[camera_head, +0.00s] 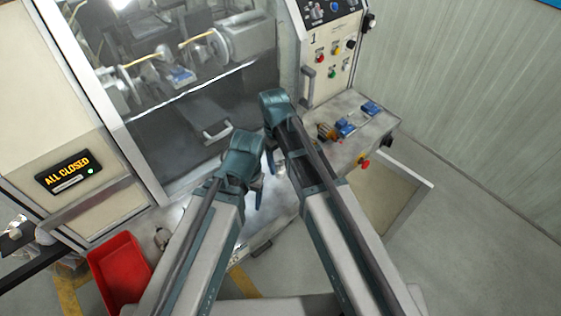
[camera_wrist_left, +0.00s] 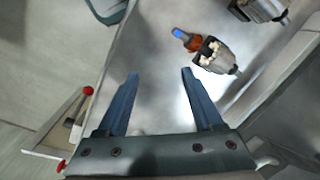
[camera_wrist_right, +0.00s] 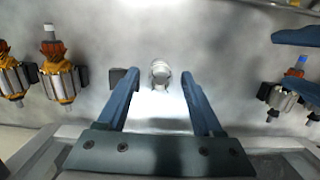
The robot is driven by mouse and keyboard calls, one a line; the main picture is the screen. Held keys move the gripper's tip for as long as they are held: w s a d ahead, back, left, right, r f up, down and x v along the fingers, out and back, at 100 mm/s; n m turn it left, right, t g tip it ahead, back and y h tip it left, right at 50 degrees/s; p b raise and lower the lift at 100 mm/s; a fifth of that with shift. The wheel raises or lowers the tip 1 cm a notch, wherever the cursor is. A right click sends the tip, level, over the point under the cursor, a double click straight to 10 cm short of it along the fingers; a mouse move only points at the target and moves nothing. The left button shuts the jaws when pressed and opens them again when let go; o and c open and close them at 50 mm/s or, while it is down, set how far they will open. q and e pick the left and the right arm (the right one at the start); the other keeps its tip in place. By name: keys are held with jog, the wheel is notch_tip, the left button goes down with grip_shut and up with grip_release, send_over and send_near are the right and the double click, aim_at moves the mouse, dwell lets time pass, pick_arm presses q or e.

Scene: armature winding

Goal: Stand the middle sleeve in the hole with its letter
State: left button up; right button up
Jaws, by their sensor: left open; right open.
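I cannot make out any lettered sleeve or lettered hole for sure. A short pale metal cylinder (camera_wrist_right: 160,72) stands on the worktop, seen between the fingers of my right gripper (camera_wrist_right: 158,78) in the right wrist view; I cannot tell if it is a sleeve. The right gripper (camera_head: 270,150) is open and empty over the worktop. My left gripper (camera_head: 260,188) is open and empty just below it in the head view. In the left wrist view its fingers (camera_wrist_left: 160,76) have bare worktop between them. My arms hide much of the worktop in the head view.
Armatures with copper windings (camera_wrist_right: 58,78) lie on the worktop; one with a blue tip (camera_wrist_left: 205,52) is beyond the left fingers. Blue blocks (camera_head: 345,126) sit near the control panel (camera_head: 330,50). A red bin (camera_head: 120,272) is lower left. A machine window (camera_head: 200,80) stands behind.

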notch_tip(320, 180, up, 12)
jog(key=w+p, duration=0.1)
jog(key=p, duration=1)
jog(key=shift+a+f, duration=0.25)
jog(key=shift+a, duration=0.15)
